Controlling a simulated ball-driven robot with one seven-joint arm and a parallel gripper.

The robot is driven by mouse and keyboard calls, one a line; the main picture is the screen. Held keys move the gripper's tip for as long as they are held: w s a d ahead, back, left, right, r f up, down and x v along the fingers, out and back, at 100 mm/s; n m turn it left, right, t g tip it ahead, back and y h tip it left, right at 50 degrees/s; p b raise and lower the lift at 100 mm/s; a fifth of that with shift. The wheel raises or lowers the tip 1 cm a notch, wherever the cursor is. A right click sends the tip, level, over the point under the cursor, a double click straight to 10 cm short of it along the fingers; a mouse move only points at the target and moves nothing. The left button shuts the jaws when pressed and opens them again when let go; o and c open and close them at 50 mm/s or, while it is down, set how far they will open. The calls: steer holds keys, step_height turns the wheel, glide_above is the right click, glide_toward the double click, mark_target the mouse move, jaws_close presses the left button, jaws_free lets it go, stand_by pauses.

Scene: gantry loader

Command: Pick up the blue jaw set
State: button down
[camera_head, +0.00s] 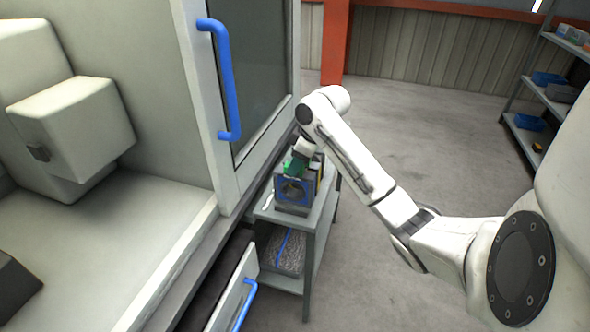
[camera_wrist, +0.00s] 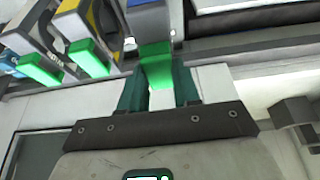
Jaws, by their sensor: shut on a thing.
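The blue jaw set (camera_head: 293,190) stands upright with a round opening in its face, on the small grey side table in the head view. In the wrist view its blue body (camera_wrist: 148,22) shows at the top, with a bright green tab (camera_wrist: 157,66) pointing down. My gripper (camera_wrist: 158,84) has its dark green fingers on both sides of this tab and is shut on it. In the head view my gripper (camera_head: 299,160) is at the top of the jaw set and partly hides it. I cannot tell whether the set is lifted.
Other jaw sets with green tabs (camera_wrist: 88,58) stand close beside it. The side table (camera_head: 318,212) stands against the machine, near its blue-handled door (camera_head: 222,80) and an open drawer (camera_head: 236,292). Shelves (camera_head: 545,98) are at far right. The floor between is clear.

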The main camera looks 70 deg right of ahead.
steer(key=s+a+r+p, duration=0.4)
steer(key=s+r, duration=0.1)
steer(key=r, duration=0.2)
steer(key=s+a+r+p, duration=0.3)
steer(key=s+a+r, duration=0.1)
steer(key=r, duration=0.3)
steer(key=shift+s+p, duration=0.4)
steer(key=shift+s, duration=0.45)
